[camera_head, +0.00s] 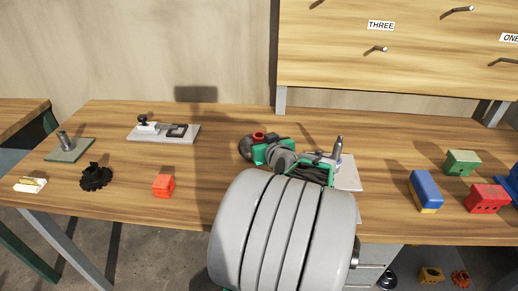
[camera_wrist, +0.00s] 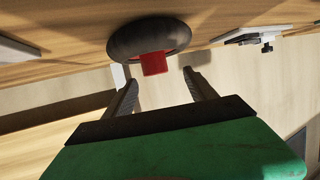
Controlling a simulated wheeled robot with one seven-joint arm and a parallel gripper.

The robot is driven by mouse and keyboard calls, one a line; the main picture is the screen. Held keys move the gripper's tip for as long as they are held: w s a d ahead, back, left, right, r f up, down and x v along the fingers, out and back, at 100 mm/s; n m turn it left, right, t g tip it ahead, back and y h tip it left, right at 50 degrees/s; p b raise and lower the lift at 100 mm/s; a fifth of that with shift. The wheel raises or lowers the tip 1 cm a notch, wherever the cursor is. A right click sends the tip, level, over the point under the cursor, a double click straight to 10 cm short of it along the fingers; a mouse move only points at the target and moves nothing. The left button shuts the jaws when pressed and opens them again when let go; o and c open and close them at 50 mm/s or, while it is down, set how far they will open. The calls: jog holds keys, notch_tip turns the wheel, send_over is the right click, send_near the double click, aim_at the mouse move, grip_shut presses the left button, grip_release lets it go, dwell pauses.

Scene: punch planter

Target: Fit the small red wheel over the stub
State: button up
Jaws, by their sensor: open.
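A dark round wheel with a red hub (camera_wrist: 155,63) is in front of my gripper (camera_wrist: 163,92) in the wrist view. The two fingers are spread, with the hub just beyond the tips and apart from them; nothing is held. In the head view the red hub (camera_head: 258,136) shows at the table's middle, partly behind my arm. An upright metal peg (camera_head: 338,148) stands on a pale plate (camera_head: 348,175) right of my gripper. Another metal peg (camera_head: 63,138) stands on a green plate (camera_head: 72,151) at the far left. I cannot tell which peg is the stub.
A grey plate with a black knob (camera_head: 180,139) lies at the back left. A black gear (camera_head: 95,178) and an orange-red block (camera_head: 163,187) lie at the front left. Blue (camera_head: 424,187), green (camera_head: 461,162) and red (camera_head: 487,198) blocks stand right.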

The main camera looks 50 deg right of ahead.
aim_at(259, 134)
jog(key=x, duration=0.5)
jog(key=shift+s+d+f, duration=0.1)
jog(key=shift+d, duration=0.2)
jog(key=shift+c, duration=0.4)
grip_shut()
jog(key=shift+r, duration=0.2)
